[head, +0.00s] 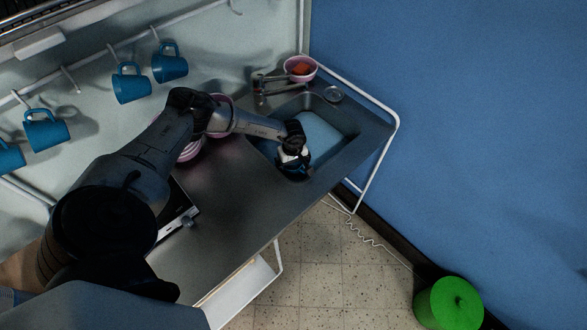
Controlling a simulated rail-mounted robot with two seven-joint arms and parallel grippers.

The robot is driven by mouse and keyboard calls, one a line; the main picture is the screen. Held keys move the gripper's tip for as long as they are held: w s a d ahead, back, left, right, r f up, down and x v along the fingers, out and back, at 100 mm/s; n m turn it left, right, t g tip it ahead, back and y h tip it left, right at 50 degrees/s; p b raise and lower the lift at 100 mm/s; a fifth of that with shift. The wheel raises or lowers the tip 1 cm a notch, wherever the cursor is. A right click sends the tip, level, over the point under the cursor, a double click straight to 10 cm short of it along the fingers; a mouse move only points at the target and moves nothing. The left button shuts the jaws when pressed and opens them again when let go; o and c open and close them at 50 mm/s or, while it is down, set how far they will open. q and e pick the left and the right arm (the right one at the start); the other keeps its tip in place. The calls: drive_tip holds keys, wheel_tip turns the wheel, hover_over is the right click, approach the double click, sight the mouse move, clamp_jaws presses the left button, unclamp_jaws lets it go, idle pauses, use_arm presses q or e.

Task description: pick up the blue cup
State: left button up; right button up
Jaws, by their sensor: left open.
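Several blue cups hang from hooks on the wall rail at the left: one cup (131,86), a second cup (170,67), a third cup (46,132) and one cut off by the left edge (9,158). My left arm reaches across the counter, and my left gripper (297,168) is low in the sink (351,143), far right of the hanging cups. It is open. A small patch of blue shows at the gripper; I cannot tell whether it is a cup. My right gripper is out of view.
A faucet (262,92) and a pink bowl with something orange (301,68) stand behind the sink. More pink dishes (221,128) are partly behind my arm. A white rail (392,112) bounds the counter's right end. A green bin (449,304) stands on the floor.

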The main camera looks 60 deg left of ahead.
use_arm(q)
drive_tip(key=c, duration=0.9)
drive_tip(key=shift+r, duration=0.15)
